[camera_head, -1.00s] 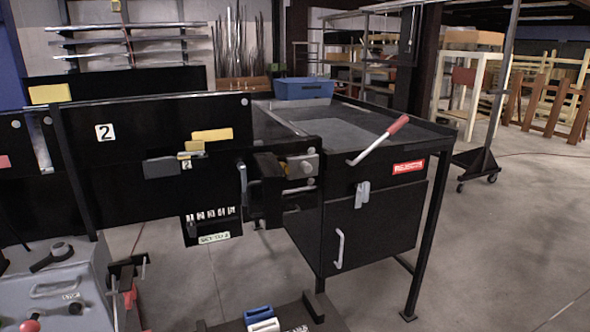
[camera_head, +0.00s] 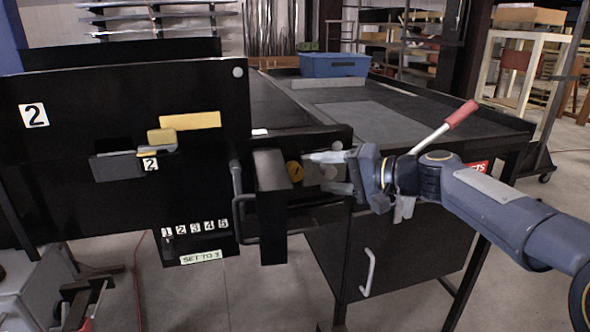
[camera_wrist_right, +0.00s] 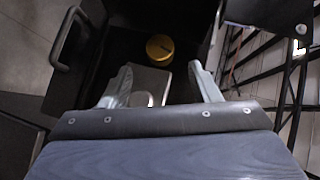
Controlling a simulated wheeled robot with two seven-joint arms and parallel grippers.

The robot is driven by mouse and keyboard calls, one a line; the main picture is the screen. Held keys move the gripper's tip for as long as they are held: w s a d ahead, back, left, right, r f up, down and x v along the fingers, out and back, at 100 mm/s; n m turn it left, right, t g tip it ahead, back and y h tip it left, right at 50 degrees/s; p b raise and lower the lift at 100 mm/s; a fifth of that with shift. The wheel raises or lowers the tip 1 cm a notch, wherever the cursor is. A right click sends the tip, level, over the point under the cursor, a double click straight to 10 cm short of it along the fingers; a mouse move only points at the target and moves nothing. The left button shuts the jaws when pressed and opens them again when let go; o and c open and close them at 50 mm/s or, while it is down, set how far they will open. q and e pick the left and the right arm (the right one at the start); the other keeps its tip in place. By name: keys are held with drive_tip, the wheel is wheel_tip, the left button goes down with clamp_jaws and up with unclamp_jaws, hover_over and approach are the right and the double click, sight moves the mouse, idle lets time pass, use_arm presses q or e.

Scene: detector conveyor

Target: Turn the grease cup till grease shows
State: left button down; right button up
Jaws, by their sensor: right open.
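The grease cup appears to be the round brass-yellow cap (camera_head: 295,172) at the end of the machine, beside a dark upright block. It also shows in the right wrist view (camera_wrist_right: 160,47), beyond my fingertips, with a grey metal block (camera_wrist_right: 150,84) below it. My right gripper (camera_head: 320,173) is open and points left at the cap. In the wrist view its two fingers (camera_wrist_right: 160,74) stand apart with the cap ahead between them, not touching it. I cannot make out any grease. My left gripper is not in view.
A dark handle (camera_head: 243,205) stands left of the cap, by the black panel (camera_head: 90,110). A bench (camera_head: 440,128) with a red-gripped lever (camera_head: 445,128) lies behind my right arm. A blue bin (camera_head: 335,65) stands on its far side. A numbered scale (camera_head: 195,229) hangs below the panel.

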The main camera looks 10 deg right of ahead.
sight(300, 176)
drive_tip(key=x, duration=0.6)
drive_tip(key=shift+w+a, duration=0.15)
drive_tip(key=shift+a, duration=0.2)
drive_tip(key=c, duration=1)
drive_tip(key=shift+f+b, duration=0.3)
drive_tip(key=shift+b, duration=0.2)
drive_tip(key=m+t+y+b, duration=0.2)
drive_tip(key=m+b, duration=0.1)
drive_tip(key=b, duration=0.5)
drive_tip(key=f+m+t+y+b, duration=0.1)
drive_tip(key=m+t+y+b, duration=0.1)
drive_tip(key=b, duration=0.6)
drive_tip(key=shift+m, duration=0.4)
drive_tip(key=shift+r+m+t+b, duration=0.15)
drive_tip(key=shift+m+t+b, duration=0.3)
drive_tip(key=shift+b, duration=0.65)
drive_tip(key=o, duration=1)
drive_tip(key=shift+r, duration=0.1)
